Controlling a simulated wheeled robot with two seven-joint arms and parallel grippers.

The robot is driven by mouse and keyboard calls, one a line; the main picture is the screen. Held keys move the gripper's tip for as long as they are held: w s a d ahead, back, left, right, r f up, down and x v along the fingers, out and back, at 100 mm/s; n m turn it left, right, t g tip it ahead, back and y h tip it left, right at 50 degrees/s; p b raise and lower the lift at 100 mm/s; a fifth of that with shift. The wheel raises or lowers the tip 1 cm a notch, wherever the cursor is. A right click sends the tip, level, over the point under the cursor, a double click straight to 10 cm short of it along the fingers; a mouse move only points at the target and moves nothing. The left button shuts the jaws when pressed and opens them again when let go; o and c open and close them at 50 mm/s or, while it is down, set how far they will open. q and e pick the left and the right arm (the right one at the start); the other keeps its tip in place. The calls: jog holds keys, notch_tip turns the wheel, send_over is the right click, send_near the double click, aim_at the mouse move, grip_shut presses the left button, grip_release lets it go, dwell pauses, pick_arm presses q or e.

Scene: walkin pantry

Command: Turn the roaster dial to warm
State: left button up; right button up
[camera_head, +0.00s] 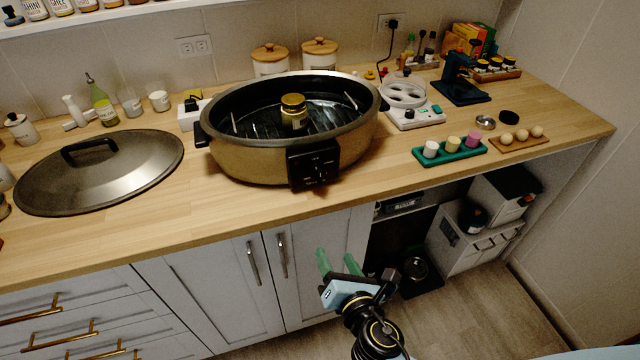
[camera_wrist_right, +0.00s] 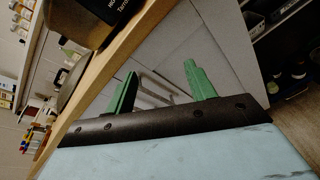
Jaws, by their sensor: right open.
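The roaster (camera_head: 250,160) is a large oval tan pan with a black rim, standing on the wooden counter. Its black control box with the dial (camera_head: 318,172) faces the front edge; the dial's setting is too small to read. My right gripper (camera_head: 340,262) has green fingers, spread and empty, below the counter in front of the white cabinet doors, apart from the roaster. In the right wrist view the gripper (camera_wrist_right: 160,90) shows both fingers apart, with part of the black control box (camera_wrist_right: 105,8) at the top. My left gripper is not in view.
The roaster's lid (camera_head: 105,172) lies on the counter at left. A gold-lidded jar (camera_head: 293,112) stands inside the roaster. A green tray with colored pieces (camera_head: 450,152) is at right. Cabinet handles (camera_head: 252,262) stick out near my right gripper. The counter edge lies above it.

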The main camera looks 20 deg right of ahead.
aim_at(320, 179)
notch_tip(320, 179, up, 10)
jog(key=w+n+t, duration=0.2)
jog(key=n+t, duration=0.1)
jog(key=n, duration=0.1)
jog(key=shift+h, duration=0.3)
jog(key=w, duration=0.4)
jog(key=w+p, duration=0.1)
jog(key=w, duration=0.7)
jog(key=shift+w+d, duration=0.15)
jog(key=shift+d, duration=0.1)
jog(key=shift+c, duration=0.4)
jog(key=shift+f, duration=0.1)
jog(key=c, duration=0.9)
